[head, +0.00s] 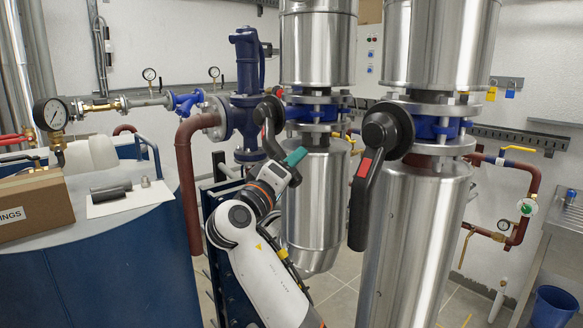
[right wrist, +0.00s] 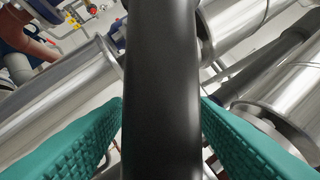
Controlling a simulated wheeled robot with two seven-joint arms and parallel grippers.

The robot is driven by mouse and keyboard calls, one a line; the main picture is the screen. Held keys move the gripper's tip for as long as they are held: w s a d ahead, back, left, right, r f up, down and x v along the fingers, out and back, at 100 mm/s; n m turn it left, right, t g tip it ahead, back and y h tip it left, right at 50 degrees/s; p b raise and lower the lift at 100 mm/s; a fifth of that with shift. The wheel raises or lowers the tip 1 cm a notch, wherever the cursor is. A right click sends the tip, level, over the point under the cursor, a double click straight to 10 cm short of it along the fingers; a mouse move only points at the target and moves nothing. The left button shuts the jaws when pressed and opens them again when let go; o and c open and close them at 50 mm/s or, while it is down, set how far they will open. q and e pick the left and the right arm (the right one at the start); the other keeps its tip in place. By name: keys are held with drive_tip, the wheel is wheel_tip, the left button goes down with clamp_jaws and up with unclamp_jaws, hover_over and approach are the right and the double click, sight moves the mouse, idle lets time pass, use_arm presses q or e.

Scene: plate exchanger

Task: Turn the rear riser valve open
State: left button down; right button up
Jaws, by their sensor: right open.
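The rear riser valve is a blue body (head: 300,113) between flanges on the farther steel riser. Its black lever (head: 269,136) hangs downward from a round hub, and its lower end is partly hidden by my right gripper. My right gripper (head: 291,160), with teal fingers, is at the lower part of this lever. In the right wrist view the black lever (right wrist: 160,80) runs between the two open, ribbed teal fingers, with a gap seen at least on the right side. My left gripper is not in view.
The nearer riser (head: 415,235) stands just right, with its own black lever (head: 365,190) with a red mark hanging down. A blue pump with a brown pipe (head: 187,175) stands left. A blue tank (head: 100,250) carries a cardboard box (head: 35,207) and gauge.

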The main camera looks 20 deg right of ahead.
drive_tip(key=b+v, duration=0.4)
drive_tip(key=v, duration=0.8)
drive_tip(key=shift+w, duration=0.15)
